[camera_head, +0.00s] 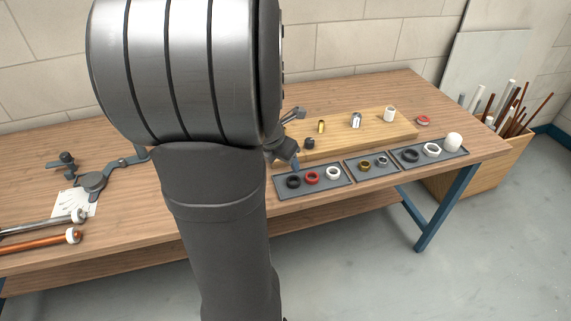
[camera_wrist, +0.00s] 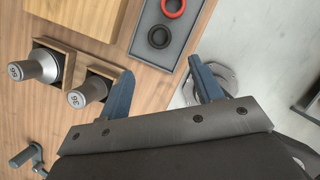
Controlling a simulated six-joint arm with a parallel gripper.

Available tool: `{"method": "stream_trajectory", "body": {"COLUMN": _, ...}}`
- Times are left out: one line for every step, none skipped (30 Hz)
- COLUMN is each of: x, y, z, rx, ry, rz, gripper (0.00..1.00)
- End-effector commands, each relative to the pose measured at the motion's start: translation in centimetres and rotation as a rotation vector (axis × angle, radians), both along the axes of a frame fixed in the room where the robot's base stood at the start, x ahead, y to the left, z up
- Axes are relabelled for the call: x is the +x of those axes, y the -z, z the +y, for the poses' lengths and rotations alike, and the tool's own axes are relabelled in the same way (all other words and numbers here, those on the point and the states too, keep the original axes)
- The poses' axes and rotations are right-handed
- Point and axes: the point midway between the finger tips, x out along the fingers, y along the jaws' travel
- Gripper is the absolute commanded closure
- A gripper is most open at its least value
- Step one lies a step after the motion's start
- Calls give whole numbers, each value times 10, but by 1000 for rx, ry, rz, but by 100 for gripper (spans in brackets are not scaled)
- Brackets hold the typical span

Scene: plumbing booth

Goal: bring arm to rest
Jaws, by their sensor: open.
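My gripper (camera_wrist: 163,92) shows in the wrist view with its two blue fingers spread wide apart. Nothing is between the fingers. It hangs over the table's edge, beside a grey tray (camera_wrist: 180,48) that holds a black ring (camera_wrist: 159,37) and a red ring (camera_wrist: 172,6). In the head view my large grey arm covers the middle of the picture. Part of my gripper (camera_head: 288,155) shows past the arm's right side, close to the left tray; the arm hides the rest of it.
Two numbered cylindrical tools (camera_wrist: 40,66) stand in wooden holders left of the fingers. A wooden board (camera_head: 375,133) carries several fittings. Trays of rings (camera_head: 372,174) line the front edge. Pipes (camera_head: 40,225) lie at left. A crate of pipes (camera_head: 495,160) stands at right.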

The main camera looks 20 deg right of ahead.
Motion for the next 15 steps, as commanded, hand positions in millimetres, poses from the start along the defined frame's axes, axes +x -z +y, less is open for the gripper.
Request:
{"method": "stream_trajectory", "body": {"x": 0, "y": -2, "z": 1, "rx": 1, "ry": 0, "rz": -1, "gripper": 40}}
{"method": "stream_trajectory", "body": {"x": -1, "y": -2, "z": 1, "rx": 1, "ry": 0, "rz": -1, "gripper": 40}}
{"method": "stream_trajectory", "body": {"x": -1, "y": -3, "z": 1, "rx": 1, "ry": 0, "rz": -1, "gripper": 40}}
{"method": "stream_trajectory", "body": {"x": -1, "y": -3, "z": 1, "rx": 1, "ry": 0, "rz": -1, "gripper": 40}}
{"method": "stream_trajectory", "body": {"x": -1, "y": -3, "z": 1, "rx": 1, "ry": 0, "rz": -1, "gripper": 40}}
{"method": "stream_trajectory", "body": {"x": -1, "y": -3, "z": 1, "rx": 1, "ry": 0, "rz": -1, "gripper": 40}}
{"method": "stream_trajectory", "body": {"x": -1, "y": -3, "z": 1, "rx": 1, "ry": 0, "rz": -1, "gripper": 40}}
{"method": "stream_trajectory", "body": {"x": -1, "y": -3, "z": 1, "rx": 1, "ry": 0, "rz": -1, "gripper": 40}}
{"method": "stream_trajectory", "body": {"x": -1, "y": -3, "z": 1, "rx": 1, "ry": 0, "rz": -1, "gripper": 40}}
{"method": "stream_trajectory", "body": {"x": -1, "y": -3, "z": 1, "rx": 1, "ry": 0, "rz": -1, "gripper": 40}}
{"method": "stream_trajectory", "body": {"x": -1, "y": -3, "z": 1, "rx": 1, "ry": 0, "rz": -1, "gripper": 40}}
{"method": "stream_trajectory", "body": {"x": -1, "y": -2, "z": 1, "rx": 0, "ry": 0, "rz": 0, "gripper": 40}}
{"method": "stream_trajectory", "body": {"x": 0, "y": -2, "z": 1, "rx": 0, "ry": 0, "rz": 0, "gripper": 40}}
{"method": "stream_trajectory", "body": {"x": 0, "y": -1, "z": 0, "rx": 1, "ry": 0, "rz": 1, "gripper": 40}}
{"method": "stream_trajectory", "body": {"x": 0, "y": 1, "z": 0, "rx": 0, "ry": 0, "rz": 1, "gripper": 40}}
